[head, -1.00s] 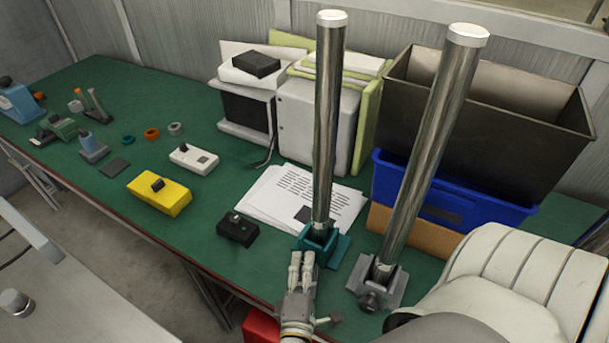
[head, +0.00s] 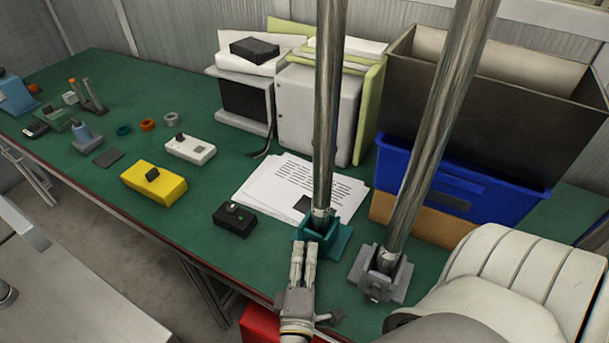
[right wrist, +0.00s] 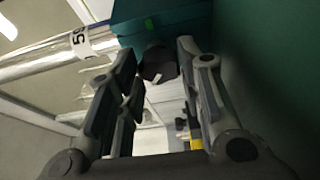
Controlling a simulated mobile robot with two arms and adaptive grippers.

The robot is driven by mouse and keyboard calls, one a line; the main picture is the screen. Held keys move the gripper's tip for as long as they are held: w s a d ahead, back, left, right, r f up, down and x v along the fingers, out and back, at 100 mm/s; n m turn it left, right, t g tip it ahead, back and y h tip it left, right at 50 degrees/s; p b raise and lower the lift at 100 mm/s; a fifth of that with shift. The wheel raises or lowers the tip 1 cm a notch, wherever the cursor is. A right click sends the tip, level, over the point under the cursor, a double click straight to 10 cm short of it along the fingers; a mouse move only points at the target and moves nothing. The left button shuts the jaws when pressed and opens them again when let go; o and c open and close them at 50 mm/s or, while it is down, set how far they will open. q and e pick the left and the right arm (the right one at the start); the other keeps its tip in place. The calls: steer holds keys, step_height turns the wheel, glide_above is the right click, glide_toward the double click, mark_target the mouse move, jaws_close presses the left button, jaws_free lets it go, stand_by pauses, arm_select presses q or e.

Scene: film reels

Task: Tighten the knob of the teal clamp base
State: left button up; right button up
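The teal clamp base (head: 336,243) stands on the green bench with a tall steel tube (head: 325,110) upright in it. It also shows at the top of the right wrist view (right wrist: 172,22). Its dark knob (right wrist: 157,66) with a pale mark shows there, between the fingertips. My right gripper (head: 305,246) is at the near side of the teal base, fingers pointing at it. In the right wrist view its fingers (right wrist: 156,72) are apart, one on each side of the knob, with no clear contact. In the head view the fingers hide the knob. My left gripper is out of view.
A grey clamp base (head: 377,274) with a leaning steel tube (head: 432,140) stands close on the right. Paper sheets (head: 270,190) lie behind, and a black box (head: 235,219) lies left. A blue bin (head: 455,192) stands behind right. Open bench lies around the yellow box (head: 153,183).

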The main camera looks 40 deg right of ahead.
steer(key=o, duration=0.4)
steer(key=v, duration=1.2)
